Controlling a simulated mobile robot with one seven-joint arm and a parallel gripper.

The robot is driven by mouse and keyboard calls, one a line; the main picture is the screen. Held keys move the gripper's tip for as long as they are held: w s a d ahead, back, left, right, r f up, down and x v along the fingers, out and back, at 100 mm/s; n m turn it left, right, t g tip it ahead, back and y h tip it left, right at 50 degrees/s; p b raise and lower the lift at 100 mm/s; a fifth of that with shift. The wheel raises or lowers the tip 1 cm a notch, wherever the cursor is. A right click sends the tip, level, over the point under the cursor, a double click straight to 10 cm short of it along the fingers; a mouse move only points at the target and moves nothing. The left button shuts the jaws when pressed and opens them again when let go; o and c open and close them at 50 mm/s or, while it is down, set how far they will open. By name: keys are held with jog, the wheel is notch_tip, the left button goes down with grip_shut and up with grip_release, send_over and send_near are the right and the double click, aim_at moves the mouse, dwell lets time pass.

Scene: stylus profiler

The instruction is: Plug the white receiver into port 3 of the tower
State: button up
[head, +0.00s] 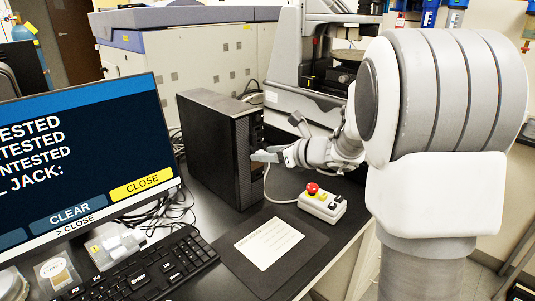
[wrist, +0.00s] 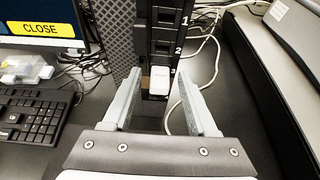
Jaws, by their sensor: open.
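The black tower (head: 214,150) stands on the desk, and its front with ports marked 1, 2 and 3 shows in the wrist view (wrist: 165,42). The white receiver (wrist: 159,80) is at the tower's front beside the number 3, sticking out toward my wrist camera. How deep it sits cannot be told. My gripper (wrist: 159,76) is open, with one finger on each side of the receiver and visible gaps between.
A monitor (head: 85,160) and a black keyboard (head: 135,270) are to the left. A control box (head: 322,205) with a red button is right of the tower. A paper sheet (head: 268,243) lies on a dark mat in front. White cables (wrist: 205,55) run right of the tower.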

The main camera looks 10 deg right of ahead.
jog(key=s+d, duration=0.4)
jog(key=s, duration=0.1)
jog(key=shift+s+b, duration=0.3)
jog(key=shift+s, duration=0.1)
dwell(0.4)
jog(key=p+v, duration=0.2)
jog(key=v, duration=1.5)
jog(key=s+a+f+n+g+p, duration=0.1)
jog(key=s+a+n+g+p, duration=0.1)
jog(key=s+a+n+g, duration=0.75)
jog(key=s+a+n+t+h+p, duration=0.2)
jog(key=s+n+t+h, duration=0.2)
jog(key=n, duration=1.6)
jog(key=s+h, duration=0.1)
jog(key=h, duration=0.2)
jog(key=shift+s+r, duration=0.3)
jog(key=shift+s, duration=0.1)
